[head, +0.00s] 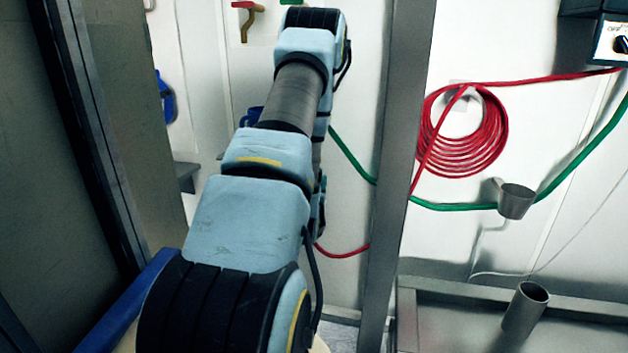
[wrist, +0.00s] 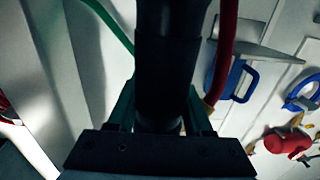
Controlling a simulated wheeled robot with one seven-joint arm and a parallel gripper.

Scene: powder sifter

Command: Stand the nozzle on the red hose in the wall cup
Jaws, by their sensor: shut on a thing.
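In the wrist view my gripper (wrist: 162,122) is shut on a dark cylindrical piece, seemingly the nozzle (wrist: 166,60), which stretches up the picture. The red hose (wrist: 226,45) runs down beside it to a brass-coloured fitting at the right finger. In the head view my arm hides the gripper and nozzle. There the red hose (head: 462,172) hangs coiled on the wall, with a length running down behind the post and toward my arm. A metal wall cup (head: 516,203) is fixed to the wall right of the coil, well apart from my arm.
A metal post (head: 397,150) stands between my arm and the cup. A second metal cylinder (head: 525,310) leans at the steel ledge (head: 440,322). A green hose (head: 455,207) sags behind the cup. A control box (head: 612,42) is at upper right. Blue handles (wrist: 240,82) show in the wrist view.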

